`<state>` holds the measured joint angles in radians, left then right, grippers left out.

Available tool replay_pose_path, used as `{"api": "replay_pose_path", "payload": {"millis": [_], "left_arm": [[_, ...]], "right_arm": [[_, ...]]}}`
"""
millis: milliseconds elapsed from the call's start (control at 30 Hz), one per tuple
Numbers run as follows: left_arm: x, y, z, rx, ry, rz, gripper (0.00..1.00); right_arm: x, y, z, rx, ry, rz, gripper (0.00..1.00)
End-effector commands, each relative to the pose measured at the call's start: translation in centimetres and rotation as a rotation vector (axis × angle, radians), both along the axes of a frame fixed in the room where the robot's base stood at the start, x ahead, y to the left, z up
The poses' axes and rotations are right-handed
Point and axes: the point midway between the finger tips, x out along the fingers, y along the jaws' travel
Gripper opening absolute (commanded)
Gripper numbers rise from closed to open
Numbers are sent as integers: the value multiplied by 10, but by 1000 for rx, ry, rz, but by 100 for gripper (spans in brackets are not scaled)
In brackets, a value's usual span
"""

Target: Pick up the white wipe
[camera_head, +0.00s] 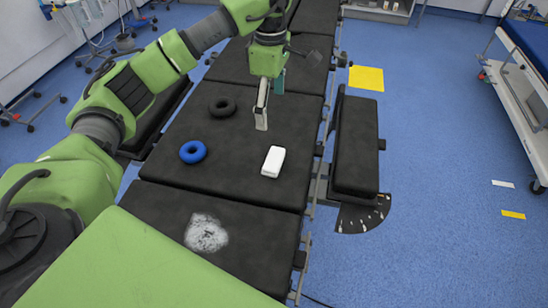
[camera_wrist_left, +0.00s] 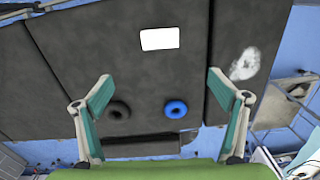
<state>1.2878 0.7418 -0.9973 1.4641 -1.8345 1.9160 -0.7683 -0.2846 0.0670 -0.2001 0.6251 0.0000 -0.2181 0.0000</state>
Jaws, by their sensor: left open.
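The white wipe (camera_head: 273,161) is a small white block lying on the black operating table (camera_head: 235,185), near its right edge in the head view. It also shows in the left wrist view (camera_wrist_left: 160,39), top centre, beyond the fingertips. My left gripper (camera_head: 262,118) points down above the table, just behind the wipe and apart from it. In the left wrist view its two teal-lined fingers (camera_wrist_left: 163,90) stand wide apart with nothing between them. My right gripper is in neither view.
A blue ring (camera_head: 193,152) and a black ring (camera_head: 222,107) lie left of the wipe. A whitish powdery patch (camera_head: 206,233) is on the nearer table section. A padded side board (camera_head: 356,145) stands off the right edge. The table around the wipe is clear.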

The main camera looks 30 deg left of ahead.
Motion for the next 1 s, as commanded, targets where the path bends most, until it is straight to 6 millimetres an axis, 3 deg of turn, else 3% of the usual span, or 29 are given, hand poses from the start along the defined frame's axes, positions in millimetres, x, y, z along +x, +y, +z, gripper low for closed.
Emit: {"api": "replay_pose_path", "payload": {"millis": [33, 300, 433, 633, 1000], "left_arm": [[0, 0, -13, -1, 0, 0, 89], [0, -1, -45, -1, -1, -1, 89], [0, -1, -57, -1, -1, -1, 89], [-1, 0, -73, 0, 2, 0, 89], [-1, -2, -137, -1, 2, -1, 89]], "right_arm": [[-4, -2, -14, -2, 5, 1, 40], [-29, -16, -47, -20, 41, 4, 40], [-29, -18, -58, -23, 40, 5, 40], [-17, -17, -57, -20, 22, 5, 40], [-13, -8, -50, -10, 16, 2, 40]]}}
